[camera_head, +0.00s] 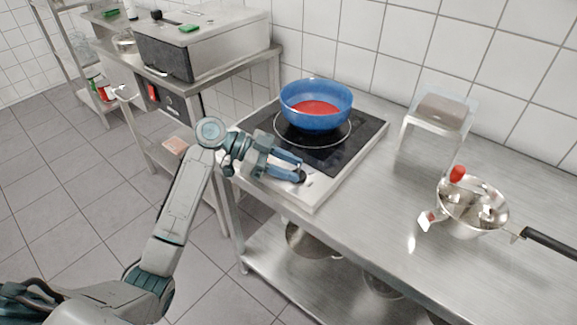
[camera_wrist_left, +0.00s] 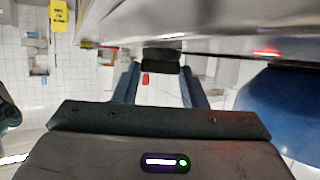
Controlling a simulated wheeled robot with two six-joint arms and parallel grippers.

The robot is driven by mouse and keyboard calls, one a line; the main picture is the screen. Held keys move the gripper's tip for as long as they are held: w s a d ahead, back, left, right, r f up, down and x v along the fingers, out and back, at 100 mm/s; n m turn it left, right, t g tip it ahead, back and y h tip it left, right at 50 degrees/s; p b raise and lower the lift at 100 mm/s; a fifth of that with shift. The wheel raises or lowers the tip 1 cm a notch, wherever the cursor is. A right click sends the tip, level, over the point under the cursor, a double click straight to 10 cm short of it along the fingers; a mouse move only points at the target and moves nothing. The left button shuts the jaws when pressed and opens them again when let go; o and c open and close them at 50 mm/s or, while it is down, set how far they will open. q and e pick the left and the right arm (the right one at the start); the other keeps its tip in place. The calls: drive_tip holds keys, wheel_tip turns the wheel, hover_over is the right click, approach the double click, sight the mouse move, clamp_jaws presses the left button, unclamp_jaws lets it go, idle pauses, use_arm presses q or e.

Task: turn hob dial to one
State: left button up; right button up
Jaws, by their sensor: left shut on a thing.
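The portable hob (camera_head: 368,140) has a black glass top and a pale front panel, and stands on the steel counter. The dark round hob dial (camera_head: 301,177) is on that front panel, partly hidden by my fingers. My left gripper (camera_head: 299,169) reaches in from the left with its blue fingers shut on the dial. In the left wrist view a dark block, the dial (camera_wrist_left: 160,67), sits between the tips of my left gripper (camera_wrist_left: 161,78). The dial's markings cannot be read. My right gripper does not show.
A blue bowl (camera_head: 316,104) with red inside stands on the hob, close behind my left gripper. A steel pan (camera_head: 470,212) with a black handle and a clear-topped stand (camera_head: 441,108) are to the right. The steel counter (camera_head: 390,200) between is clear.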

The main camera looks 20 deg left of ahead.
use_arm(q)
drive_tip(key=o, duration=1)
drive_tip(key=shift+a, duration=0.3)
drive_tip(key=b+v, duration=0.1)
drive_tip(key=v, duration=0.9)
drive_tip(key=shift+r+b, duration=0.2)
drive_tip(key=shift+b, duration=0.2)
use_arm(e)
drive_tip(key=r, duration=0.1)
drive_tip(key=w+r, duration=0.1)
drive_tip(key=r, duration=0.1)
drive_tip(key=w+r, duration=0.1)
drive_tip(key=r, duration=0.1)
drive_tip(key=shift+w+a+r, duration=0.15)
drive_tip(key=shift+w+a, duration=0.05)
